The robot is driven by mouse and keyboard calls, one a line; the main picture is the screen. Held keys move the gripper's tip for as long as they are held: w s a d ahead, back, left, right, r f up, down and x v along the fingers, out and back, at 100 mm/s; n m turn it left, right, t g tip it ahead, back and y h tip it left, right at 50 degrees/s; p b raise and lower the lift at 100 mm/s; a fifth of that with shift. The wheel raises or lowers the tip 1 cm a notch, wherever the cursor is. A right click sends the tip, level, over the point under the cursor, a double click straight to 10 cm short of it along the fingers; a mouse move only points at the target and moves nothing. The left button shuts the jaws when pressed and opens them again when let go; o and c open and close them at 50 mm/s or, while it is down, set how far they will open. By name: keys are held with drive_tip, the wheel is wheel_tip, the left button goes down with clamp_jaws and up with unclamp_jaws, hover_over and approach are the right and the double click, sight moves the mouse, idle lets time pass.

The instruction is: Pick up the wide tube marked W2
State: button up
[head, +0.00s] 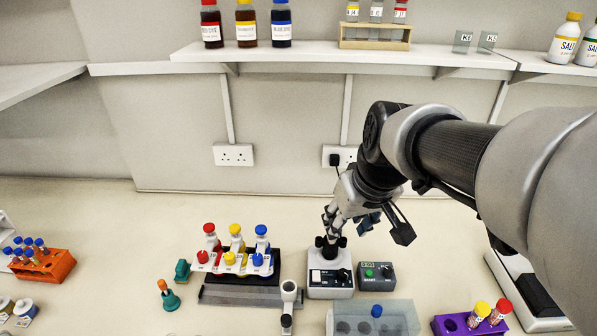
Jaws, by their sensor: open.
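Two wide tubes, one yellow-capped (479,313) and one red-capped (500,311), stand in a purple rack (446,325) at the bottom right of the head view. Their markings are too small to read, so I cannot tell which is W2. A blue cap (376,311) shows over a translucent grey rack (344,322) near the bottom centre; any label on it is unreadable. My gripper (334,220) is open and points down above a white mixer (330,278), left of and behind the purple rack. It appears empty and is apart from the tubes.
A small grey control box (376,276) stands beside the mixer. An orange rack (45,265) is far left. A shelf (290,56) runs above.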

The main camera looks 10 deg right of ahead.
drive_tip(key=shift+o, duration=0.8)
drive_tip(key=w+d+f+p, duration=0.1)
drive_tip(key=w+d+f, duration=0.1)
drive_tip(key=w, duration=0.8)
drive_tip(key=shift+d+n, duration=0.3)
drive_tip(key=shift+d, duration=0.3)
drive_tip(key=b+x, duration=0.2)
drive_tip(key=x, duration=1.1)
drive_tip(key=shift+d, duration=0.1)
drive_tip(key=x, duration=0.1)
drive_tip(key=b+x, duration=0.1)
drive_tip(key=x, duration=0.2)
drive_tip(key=shift+d+f+b, duration=0.3)
drive_tip(key=shift+d+b, duration=0.1)
drive_tip(key=shift+w+f, duration=0.2)
drive_tip(key=shift+f, duration=0.15)
drive_tip(key=shift+a, duration=0.1)
drive_tip(key=shift+s+r, duration=0.1)
drive_tip(key=shift+c, duration=0.2)
clamp_jaws()
